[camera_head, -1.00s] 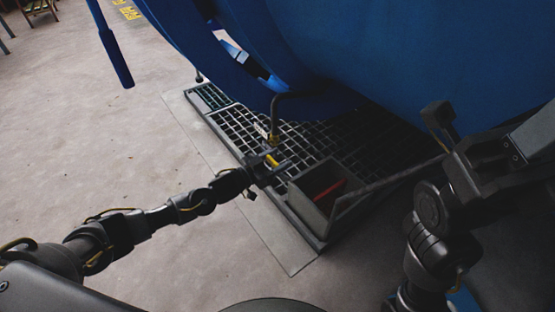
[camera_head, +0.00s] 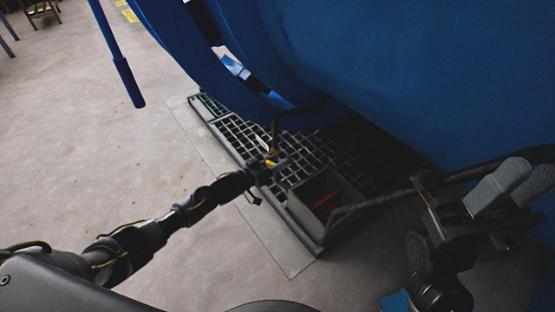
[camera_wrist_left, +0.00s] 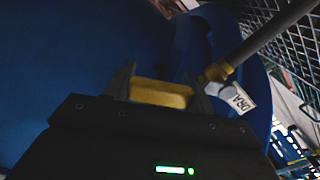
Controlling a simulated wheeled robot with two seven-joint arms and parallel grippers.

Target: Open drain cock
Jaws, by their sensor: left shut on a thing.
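The drain cock has a yellow handle (camera_head: 271,161) at the lower end of a dark bent pipe (camera_head: 277,128) under the blue vessel. My left gripper (camera_head: 272,166) reaches in from the left and is at this handle. In the left wrist view the yellow handle (camera_wrist_left: 160,93) sits between the two dark fingers, and the gripper is shut on it. Beside it are the yellow valve body (camera_wrist_left: 217,72) and a white tag (camera_wrist_left: 238,98) reading "DRA", the rest cut off. My right arm is at the lower right; its finger state is unclear.
The big blue vessel (camera_head: 370,60) hangs over a floor grating (camera_head: 240,135). A grey open box (camera_head: 315,205) with something red inside stands close right of my left gripper.

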